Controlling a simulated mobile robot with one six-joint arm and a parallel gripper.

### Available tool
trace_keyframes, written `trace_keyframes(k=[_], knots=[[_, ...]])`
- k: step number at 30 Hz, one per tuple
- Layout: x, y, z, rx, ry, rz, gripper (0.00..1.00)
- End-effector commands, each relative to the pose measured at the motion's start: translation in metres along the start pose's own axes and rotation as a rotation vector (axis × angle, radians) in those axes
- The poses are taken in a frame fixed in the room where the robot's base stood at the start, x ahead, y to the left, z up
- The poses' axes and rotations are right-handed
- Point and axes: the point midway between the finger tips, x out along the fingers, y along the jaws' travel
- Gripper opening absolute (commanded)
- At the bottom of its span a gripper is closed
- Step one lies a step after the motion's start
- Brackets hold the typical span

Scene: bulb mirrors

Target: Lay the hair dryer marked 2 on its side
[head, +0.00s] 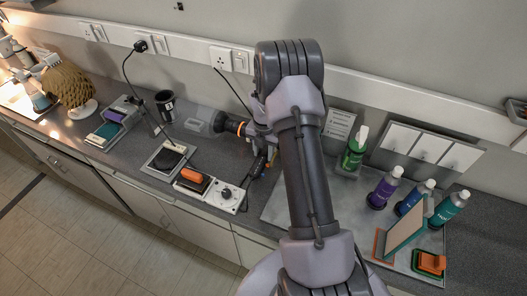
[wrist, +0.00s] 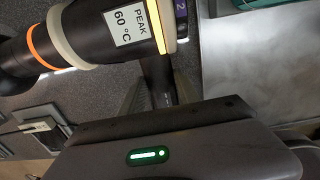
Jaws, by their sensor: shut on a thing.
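The hair dryer marked 2 (wrist: 85,38) is large at the upper left of the wrist view. It is dark, with an orange ring, a cream ring, a "PEAK 60 °C" label and a small purple tag reading 2. My gripper (wrist: 157,88) is shut on its dark handle below the body. In the head view the dryer (head: 231,126) has its barrel about level, pointing left, with a clear grey nozzle-like part in front. My gripper (head: 262,142) is beside its rear, partly hidden by my arm. Whether the handle touches the counter cannot be told.
A black cup (head: 166,104) stands behind and left of the dryer. A white unit with a dial (head: 224,196) and an orange-topped block (head: 192,175) lie in front. A grey tray (head: 430,262) with bottles (head: 384,188) is to the right. A cord runs up to the wall socket (head: 221,58).

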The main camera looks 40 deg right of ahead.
Motion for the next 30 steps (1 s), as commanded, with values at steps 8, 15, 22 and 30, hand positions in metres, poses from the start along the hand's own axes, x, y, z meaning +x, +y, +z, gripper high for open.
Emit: trace_keyframes(k=[8,15,22,30], knots=[[0.003,0.0,0.001,0.0,-0.001,0.001,0.0],[0.009,0.0,0.0,0.0,-0.002,0.001,0.0],[0.014,0.0,0.0,0.0,-0.002,0.001,0.0],[0.02,0.0,0.0,0.0,-0.002,0.001,0.0]])
